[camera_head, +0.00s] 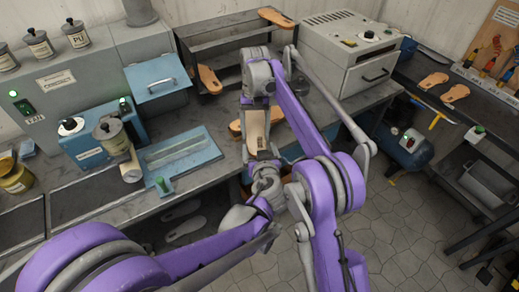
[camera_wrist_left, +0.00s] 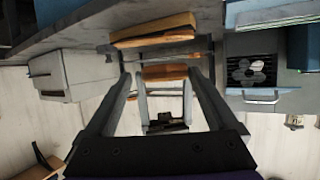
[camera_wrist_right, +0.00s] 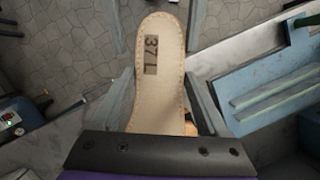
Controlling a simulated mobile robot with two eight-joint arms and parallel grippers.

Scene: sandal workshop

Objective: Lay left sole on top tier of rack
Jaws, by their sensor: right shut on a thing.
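The left sole, pale tan and marked "37 L" (camera_wrist_right: 160,75), is held between the fingers of my right gripper (camera_head: 256,103). In the head view this sole (camera_head: 256,130) hangs below that gripper, in front of the bench edge. The dark tiered rack (camera_head: 225,42) stands at the back of the bench, beyond my right gripper. One brown sole (camera_head: 275,17) lies at the right of its top tier; another (camera_head: 208,79) is lower at its front. My left gripper (camera_wrist_left: 163,85) is open with nothing between its fingers; in the head view it is just below the held sole.
Another sole (camera_head: 235,127) lies on the bench behind the held one, partly hidden. A grey oven-like box (camera_head: 345,52) stands right of the rack.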

